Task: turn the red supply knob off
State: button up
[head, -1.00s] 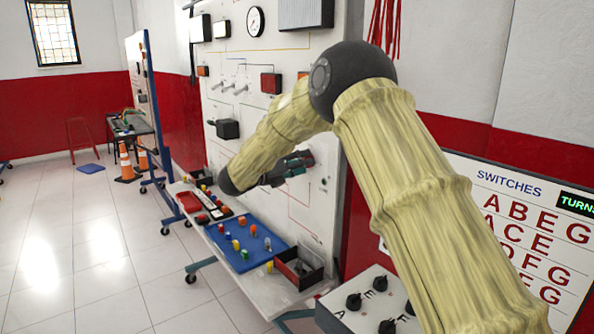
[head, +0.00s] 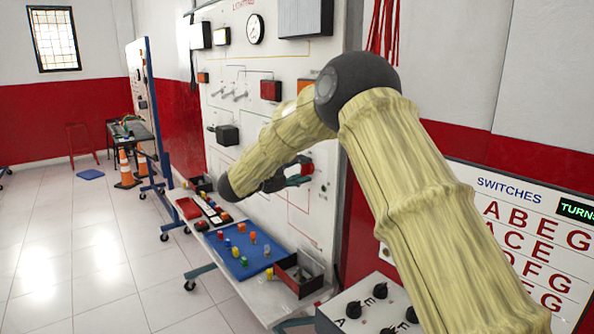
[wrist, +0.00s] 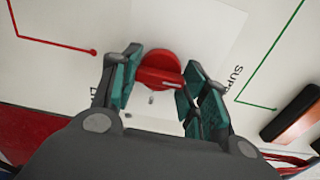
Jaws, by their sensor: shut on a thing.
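The red supply knob (wrist: 158,72) is a round red dial with a raised bar across it, on the white panel in the wrist view. It lies between the teal finger pads of my gripper (wrist: 164,86), which is shut on it. The bar runs roughly across the wrist picture. The label beside the knob is partly hidden by the right finger. In the head view, my gripper (head: 297,173) is at the panel, with the red knob (head: 307,167) showing at its tips. My forearm hides part of the panel there.
The white panel (head: 235,155) carries a gauge, switches and lamps. Below it, a shelf holds a blue tray (head: 228,256) with coloured pegs and an open dark box (head: 300,275). A switch box with black knobs (head: 354,309) stands at the lower right.

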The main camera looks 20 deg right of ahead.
jog(key=shift+s+d+f+n, duration=0.1)
jog(key=shift+d+f+n, duration=0.1)
jog(key=shift+n, duration=0.1)
